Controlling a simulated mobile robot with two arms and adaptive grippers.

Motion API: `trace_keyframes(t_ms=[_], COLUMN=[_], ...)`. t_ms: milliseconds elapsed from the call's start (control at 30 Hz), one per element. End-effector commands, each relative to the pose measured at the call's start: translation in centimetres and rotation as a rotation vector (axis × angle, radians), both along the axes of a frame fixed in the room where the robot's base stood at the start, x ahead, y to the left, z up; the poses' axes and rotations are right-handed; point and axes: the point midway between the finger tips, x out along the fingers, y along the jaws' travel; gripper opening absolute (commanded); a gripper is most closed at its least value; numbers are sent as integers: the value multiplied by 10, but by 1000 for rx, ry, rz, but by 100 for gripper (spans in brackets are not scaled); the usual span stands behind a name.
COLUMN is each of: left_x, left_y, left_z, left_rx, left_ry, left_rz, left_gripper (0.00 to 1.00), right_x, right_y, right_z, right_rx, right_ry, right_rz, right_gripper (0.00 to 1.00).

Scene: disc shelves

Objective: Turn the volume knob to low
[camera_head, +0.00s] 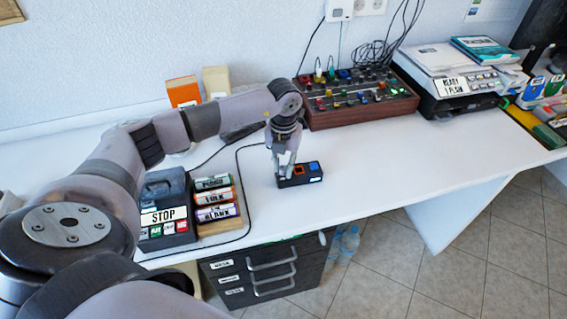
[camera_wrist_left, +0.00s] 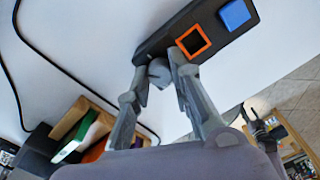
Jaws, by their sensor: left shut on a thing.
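A small black control box (camera_head: 301,181) lies on the white table, with an orange-framed square and a blue square button on top. It also shows in the left wrist view (camera_wrist_left: 216,40). A round grey volume knob (camera_wrist_left: 159,70) sits at the box's near end in the left wrist view. My left gripper (camera_wrist_left: 165,68) is shut on the knob, its fingers on either side of it. In the head view the left gripper (camera_head: 283,168) points down at the left end of the box and hides the knob. The knob's setting cannot be read.
A cassette player marked STOP (camera_head: 165,215) and a rack of labelled cassettes (camera_head: 213,205) stand left of the box. A wood-sided mixer (camera_head: 360,112) and a printer-like device (camera_head: 450,85) stand behind. A thin black cable loops nearby. The table right of the box is clear.

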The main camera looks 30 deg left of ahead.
Motion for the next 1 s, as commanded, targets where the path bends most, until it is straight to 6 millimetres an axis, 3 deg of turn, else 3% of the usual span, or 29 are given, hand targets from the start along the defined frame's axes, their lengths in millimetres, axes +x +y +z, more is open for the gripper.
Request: trace_keyframes(t_ms=[1000], left_x=[0], left_y=[0], left_z=[1], left_rx=[0], left_ry=[-1], left_rz=[895], left_gripper=[0], right_x=[0], right_y=[0], right_z=[28], right_rx=[0], right_ry=[0], right_rz=[1], right_gripper=[40])
